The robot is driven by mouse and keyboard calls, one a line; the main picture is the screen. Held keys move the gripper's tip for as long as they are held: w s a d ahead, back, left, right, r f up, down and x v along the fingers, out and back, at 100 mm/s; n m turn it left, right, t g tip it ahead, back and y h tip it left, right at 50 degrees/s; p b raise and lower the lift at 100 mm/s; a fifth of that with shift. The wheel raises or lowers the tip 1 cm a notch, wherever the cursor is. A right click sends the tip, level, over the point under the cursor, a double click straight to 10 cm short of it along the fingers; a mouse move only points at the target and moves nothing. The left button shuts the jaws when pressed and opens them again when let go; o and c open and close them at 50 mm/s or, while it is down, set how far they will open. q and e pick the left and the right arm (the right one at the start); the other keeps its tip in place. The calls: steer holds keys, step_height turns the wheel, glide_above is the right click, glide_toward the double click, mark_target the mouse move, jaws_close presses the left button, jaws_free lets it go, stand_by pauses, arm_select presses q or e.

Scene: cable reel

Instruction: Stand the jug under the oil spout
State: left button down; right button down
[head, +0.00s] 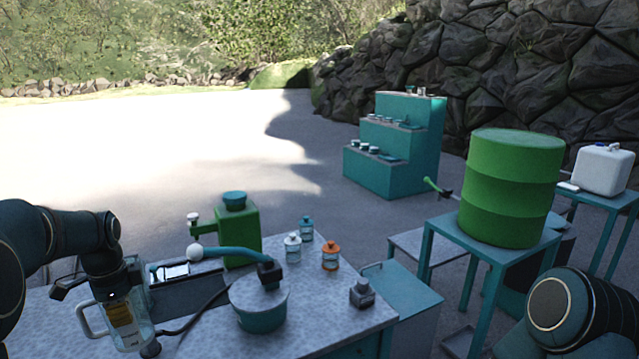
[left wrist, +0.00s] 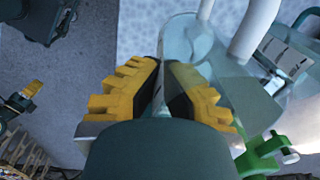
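I cannot tell whether the jug's base touches anything. A green drum (head: 510,190) stands on a teal stand at the right, with a green spout (head: 432,187) pointing left, well away from the jug. My right gripper is outside the head view; a small yellow-and-dark shape in the left wrist view may be it.
A green dispenser (head: 238,232), a lidded pot (head: 259,305) and small bottles (head: 330,256) crowd the speckled table (head: 330,312). A low grey bench (head: 410,243) is below the spout. Teal steps (head: 395,165) stand behind. Open ground lies back left.

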arm_select(q)
steer(key=s+d+f+n, duration=0.2)
steer(key=d+f+n, duration=0.15)
steer(key=d, duration=0.45)
steer(key=s+d+f+n, duration=0.2)
steer(key=d+n, duration=0.2)
steer(key=d, duration=0.4)
steer(key=s+d+f+n, duration=0.2)
steer(key=d+n, duration=0.2)
steer(key=d, duration=0.4)
step_height(320, 180, down, 10)
steer(key=s, duration=0.3)
steer(key=shift+d+f, duration=0.15)
steer(key=shift+w, duration=0.1)
